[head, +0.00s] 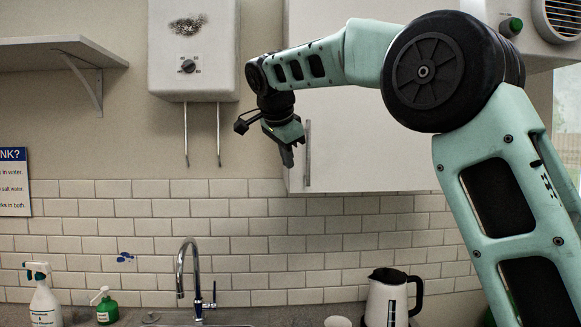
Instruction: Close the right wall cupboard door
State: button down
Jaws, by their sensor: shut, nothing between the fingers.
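A white wall cupboard hangs right of centre, and its door (372,155) faces me with a vertical grey handle (308,153) near its left edge. The door looks flush with the cupboard's left side, with no clear gap visible. My arm crosses in front and hides the cupboard's upper and right parts. My gripper (288,160) is shut and empty, pointing down just left of the handle, in front of the cupboard's left edge. I cannot tell whether it touches the cupboard.
A white water heater (193,50) with two pipes hangs left of the cupboard. A shelf (55,52) is at far left. Below are a tap (182,270), a kettle (385,300), a spray bottle (44,300) and a green dispenser (106,310).

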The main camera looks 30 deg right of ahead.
jog(key=w+a+v, duration=0.1)
jog(key=v, duration=0.6)
jog(key=shift+s+a+r+b, duration=0.15)
jog(key=shift+a+r+b, duration=0.1)
jog(key=shift+a+b, duration=0.1)
jog(key=s+a+f+n+g+y+b, duration=0.1)
jog(key=s+a+f+n+y+b, duration=0.1)
jog(key=s+a+f+n, duration=0.5)
jog(key=s+a+f+n+g+y+b, duration=0.1)
jog(key=s+a+f+n, duration=0.15)
jog(key=f, duration=0.85)
jog(key=s+a+f+n+g+y+b, duration=0.1)
jog(key=s+a+f+n+y+b, duration=0.1)
jog(key=s+a+f+n, duration=0.55)
jog(key=s+d+f+n+g+b, duration=0.2)
jog(key=s+f+n, duration=0.6)
jog(key=s+f, duration=1.2)
jog(key=shift+s+d+f+b, duration=0.35)
jog(key=shift+d+f+b, duration=0.1)
jog(key=shift+f+b, duration=0.45)
